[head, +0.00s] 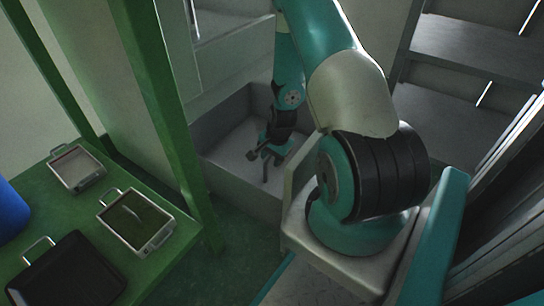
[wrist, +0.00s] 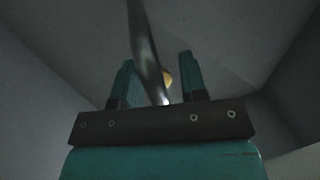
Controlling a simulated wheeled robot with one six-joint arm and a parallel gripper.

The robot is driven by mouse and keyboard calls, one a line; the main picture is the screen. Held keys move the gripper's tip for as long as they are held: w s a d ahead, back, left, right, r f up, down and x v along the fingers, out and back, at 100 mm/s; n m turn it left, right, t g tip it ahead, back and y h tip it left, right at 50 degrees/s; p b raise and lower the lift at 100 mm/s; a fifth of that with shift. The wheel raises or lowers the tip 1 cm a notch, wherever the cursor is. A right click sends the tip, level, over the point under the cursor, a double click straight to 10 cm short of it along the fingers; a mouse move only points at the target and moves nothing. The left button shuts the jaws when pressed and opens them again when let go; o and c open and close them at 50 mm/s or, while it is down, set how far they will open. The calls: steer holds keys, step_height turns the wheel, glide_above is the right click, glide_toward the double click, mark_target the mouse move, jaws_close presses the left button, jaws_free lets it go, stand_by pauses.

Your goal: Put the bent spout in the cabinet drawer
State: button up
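The bent spout (head: 265,172) is a thin, dark piece hanging below my gripper (head: 266,154) in the head view. In the wrist view it is a curved metal strip (wrist: 147,45) running up between the two teal fingers of my gripper (wrist: 157,70), with a small yellowish round part beside it. The fingers stand part way apart with the spout between them, and my gripper appears shut on it. The cabinet drawer (head: 228,165) is a pulled-out grey box, open at the top. My gripper and the spout are over or inside it; the exact height above its floor is unclear.
A green table (head: 85,248) at the left carries a small light tray (head: 77,184), a metal tray with green contents (head: 158,238), a black tray (head: 65,275) and a blue container (head: 10,212). A green post (head: 165,110) stands left of the drawer. Grey shelves (head: 470,50) are at the right.

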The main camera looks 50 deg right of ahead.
steer(key=shift+r, duration=0.1)
step_height(320, 180, up, 12)
steer(key=s+p, duration=0.2)
steer(key=p, duration=0.6)
steer(key=shift+s, duration=0.15)
